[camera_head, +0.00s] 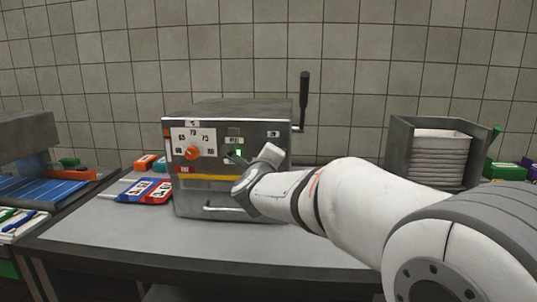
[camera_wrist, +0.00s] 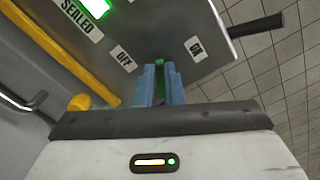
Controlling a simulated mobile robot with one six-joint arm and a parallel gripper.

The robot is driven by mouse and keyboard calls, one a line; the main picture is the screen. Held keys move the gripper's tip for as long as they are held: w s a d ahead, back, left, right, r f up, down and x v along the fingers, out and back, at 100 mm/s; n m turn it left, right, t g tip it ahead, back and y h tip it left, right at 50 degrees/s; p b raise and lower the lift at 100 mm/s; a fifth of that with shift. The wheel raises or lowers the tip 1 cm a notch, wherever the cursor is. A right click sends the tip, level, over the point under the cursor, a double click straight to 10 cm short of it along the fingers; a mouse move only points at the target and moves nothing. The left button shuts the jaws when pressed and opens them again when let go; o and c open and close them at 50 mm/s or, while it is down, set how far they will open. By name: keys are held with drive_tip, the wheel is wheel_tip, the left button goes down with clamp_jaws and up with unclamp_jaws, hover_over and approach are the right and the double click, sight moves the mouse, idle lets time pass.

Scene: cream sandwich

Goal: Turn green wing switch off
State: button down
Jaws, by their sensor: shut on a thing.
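The green wing switch (camera_wrist: 160,66) is on the metal machine's front panel in the wrist view, between a white OFF label (camera_wrist: 123,59) on the left and a white ON label (camera_wrist: 195,48) on the right. The two blue fingers of my gripper (camera_wrist: 160,84) are shut on the switch, one on each side. Only a narrow green part shows between them, so its exact angle is hard to tell. In the head view my arm reaches the front of the machine (camera_head: 230,112) and hides the switch.
A lit green indicator (camera_head: 239,153) and an orange dial (camera_head: 193,153) are on the panel. A yellow bar (camera_head: 208,177) crosses the front. A black lever (camera_head: 304,100) rises at the right side. A grey bin (camera_head: 399,148) with stacked pale slices stands right.

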drive_tip(key=shift+a+f+n+p, duration=0.1)
drive_tip(key=shift+n+p, duration=0.15)
drive_tip(key=shift+n, duration=0.75)
drive_tip(key=shift+d+f+n+p, duration=0.1)
drive_tip(key=shift+n+p, duration=0.1)
drive_tip(key=shift+n, duration=0.8)
drive_tip(key=shift+a+f+n+p, duration=0.1)
drive_tip(key=shift+n+p, duration=0.15)
drive_tip(key=shift+n, duration=0.75)
drive_tip(key=c, duration=1.5)
unclamp_jaws()
drive_tip(key=shift+c, duration=0.2)
drive_tip(key=shift+s, duration=0.1)
drive_tip(key=s, duration=0.7)
drive_tip(key=shift+s+a, duration=0.2)
drive_tip(key=shift+s, duration=0.1)
